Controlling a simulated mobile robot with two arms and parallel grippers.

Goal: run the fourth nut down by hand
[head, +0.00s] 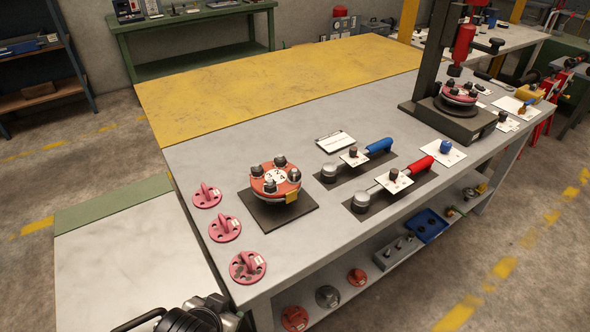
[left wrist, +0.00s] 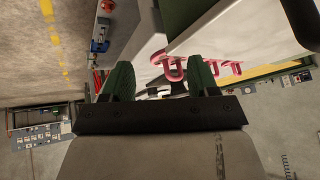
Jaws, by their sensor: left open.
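The flanged spool (head: 268,181) stands on a dark square plate on the grey bench in the head view. Its red top flange has a white numbered disc (head: 276,179) with a 3 and a 4 readable. Several dark nuts sit on studs around the disc, one at the back (head: 280,161) and one at the right (head: 294,174). How far down each nut sits is too small to tell. A yellow tag (head: 292,197) hangs at the front right. My left gripper (left wrist: 161,80) is open and empty in the left wrist view, away from the spool. My right gripper is not in view.
Pink lifting-eye pieces (head: 225,228) line the bench's left edge. A blue-handled wrench (head: 362,155) and a red-handled wrench (head: 395,182) lie right of the spool. A press (head: 450,110) stands farther right. A shelf (head: 340,275) below holds parts. The yellow bench area (head: 270,85) is clear.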

